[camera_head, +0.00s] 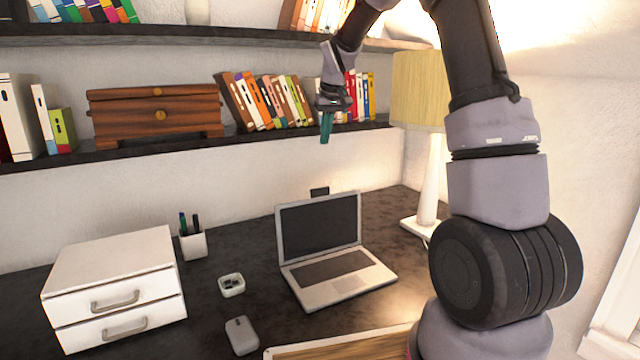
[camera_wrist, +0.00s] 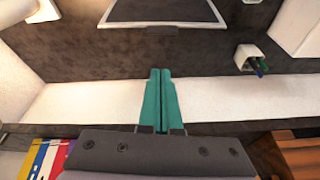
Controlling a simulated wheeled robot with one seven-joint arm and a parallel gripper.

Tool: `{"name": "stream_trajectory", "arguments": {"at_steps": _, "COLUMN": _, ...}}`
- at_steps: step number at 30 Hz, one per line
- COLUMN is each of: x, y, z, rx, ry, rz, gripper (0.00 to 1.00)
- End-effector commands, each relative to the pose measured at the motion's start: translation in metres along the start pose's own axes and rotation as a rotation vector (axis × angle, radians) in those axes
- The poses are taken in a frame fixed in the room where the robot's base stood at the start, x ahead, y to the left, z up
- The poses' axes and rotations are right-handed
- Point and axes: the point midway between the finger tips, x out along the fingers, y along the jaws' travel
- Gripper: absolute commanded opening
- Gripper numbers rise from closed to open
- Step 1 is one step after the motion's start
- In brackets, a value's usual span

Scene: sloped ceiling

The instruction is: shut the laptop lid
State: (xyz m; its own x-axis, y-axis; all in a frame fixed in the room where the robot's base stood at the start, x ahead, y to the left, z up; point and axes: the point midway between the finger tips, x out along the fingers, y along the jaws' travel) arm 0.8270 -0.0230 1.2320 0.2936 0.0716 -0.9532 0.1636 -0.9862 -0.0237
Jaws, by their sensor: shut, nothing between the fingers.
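A silver laptop (camera_head: 335,277) stands open on the dark desk in the head view, its black screen (camera_head: 318,227) upright and facing the front. The back edge of the laptop lid (camera_wrist: 163,12) shows at the top of the wrist view. My gripper (camera_head: 325,138) is above and behind the laptop, near the lower shelf, with its teal fingers pointing down. In the wrist view the two teal fingers (camera_wrist: 160,72) lie together, shut and empty. The gripper is well apart from the lid.
A lamp (camera_head: 428,180) stands right of the laptop. A pen cup (camera_head: 192,243), a small white box (camera_head: 231,285), a mouse (camera_head: 241,335) and a white drawer unit (camera_head: 112,285) stand to the left. The lower shelf (camera_head: 195,146) with books runs along the wall.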

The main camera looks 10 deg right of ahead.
Motion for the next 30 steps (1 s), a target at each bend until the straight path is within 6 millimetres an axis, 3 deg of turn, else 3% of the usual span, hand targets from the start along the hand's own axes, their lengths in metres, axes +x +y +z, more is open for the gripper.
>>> {"name": "stream_trajectory", "arguments": {"at_steps": 1, "x": 0.023, "y": -0.001, "z": -0.009, "rx": -0.020, "ry": -0.019, "rz": -0.002, "gripper": 0.00}}
{"name": "stream_trajectory", "arguments": {"at_steps": 6, "x": 0.068, "y": -0.001, "z": -0.028, "rx": -0.074, "ry": -0.049, "rz": -0.002, "gripper": 0.00}}
{"name": "stream_trajectory", "arguments": {"at_steps": 14, "x": 0.098, "y": 0.000, "z": -0.032, "rx": -0.093, "ry": -0.059, "rz": -0.002, "gripper": 0.00}}
{"name": "stream_trajectory", "arguments": {"at_steps": 27, "x": 0.187, "y": 0.000, "z": -0.026, "rx": -0.091, "ry": -0.060, "rz": -0.002, "gripper": 0.00}}
{"name": "stream_trajectory", "arguments": {"at_steps": 30, "x": 0.173, "y": 0.002, "z": -0.010, "rx": -0.090, "ry": -0.056, "rz": -0.001, "gripper": 0.00}}
